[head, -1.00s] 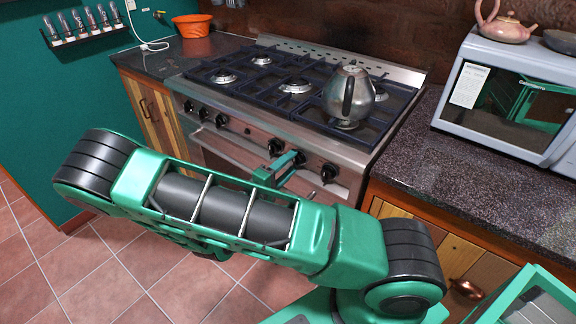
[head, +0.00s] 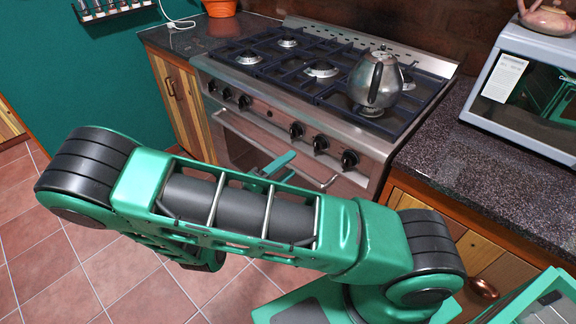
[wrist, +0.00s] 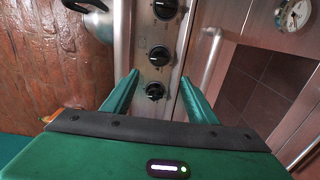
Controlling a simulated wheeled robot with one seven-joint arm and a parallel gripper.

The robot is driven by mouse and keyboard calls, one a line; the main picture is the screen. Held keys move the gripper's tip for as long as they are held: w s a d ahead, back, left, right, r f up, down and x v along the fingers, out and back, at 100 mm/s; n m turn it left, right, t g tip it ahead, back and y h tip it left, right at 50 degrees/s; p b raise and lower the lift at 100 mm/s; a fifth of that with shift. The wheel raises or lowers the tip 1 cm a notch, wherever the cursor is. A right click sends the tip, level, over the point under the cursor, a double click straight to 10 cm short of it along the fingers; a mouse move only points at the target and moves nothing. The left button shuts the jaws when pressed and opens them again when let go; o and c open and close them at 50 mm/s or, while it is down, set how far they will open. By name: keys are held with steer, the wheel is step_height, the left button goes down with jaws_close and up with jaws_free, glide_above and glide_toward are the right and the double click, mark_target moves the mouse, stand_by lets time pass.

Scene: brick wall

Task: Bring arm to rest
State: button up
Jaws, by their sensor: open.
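My green arm spans the lower part of the head view, a bent link with dark rollers in front of the stove. My gripper (wrist: 158,90) shows in the wrist view with its two green fingers spread apart and nothing between them. Beyond the fingers is the stove front with black knobs (wrist: 156,91). In the head view, the gripper's green fingertips (head: 277,166) show just above my arm link, in front of the stove; the rest of the gripper is hidden behind the link.
The stove (head: 250,108) has a metal kettle (head: 374,82) on its front right burner. A speckled counter (head: 500,170) with a microwave (head: 530,85) stands to the right. An orange pot (head: 220,7) is at the back left. Tiled floor (head: 30,240) is clear at the left.

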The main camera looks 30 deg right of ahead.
stand_by(0.3)
steer(key=s+d+r+m+g+y, duration=0.25)
steer(key=d+m+g+y, duration=0.2)
steer(key=g+y, duration=0.3)
steer(key=s+a+r+t+y, duration=0.1)
steer(key=s+r+t+y, duration=0.2)
steer(key=r, duration=0.5)
steer(key=s+a+r+t+y, duration=0.1)
steer(key=s+r+t+y, duration=0.15)
steer(key=r+y, duration=0.5)
steer(key=s+d+m+g, duration=0.2)
steer(key=s+d, duration=0.3)
steer(key=s, duration=0.3)
steer(key=s+d+m+g+h, duration=0.1)
steer(key=s+d+m+g, duration=0.2)
steer(key=s+d, duration=0.3)
steer(key=s+m, duration=0.1)
steer(key=s, duration=0.2)
steer(key=shift+d+f, duration=0.2)
steer(key=shift+d, duration=0.1)
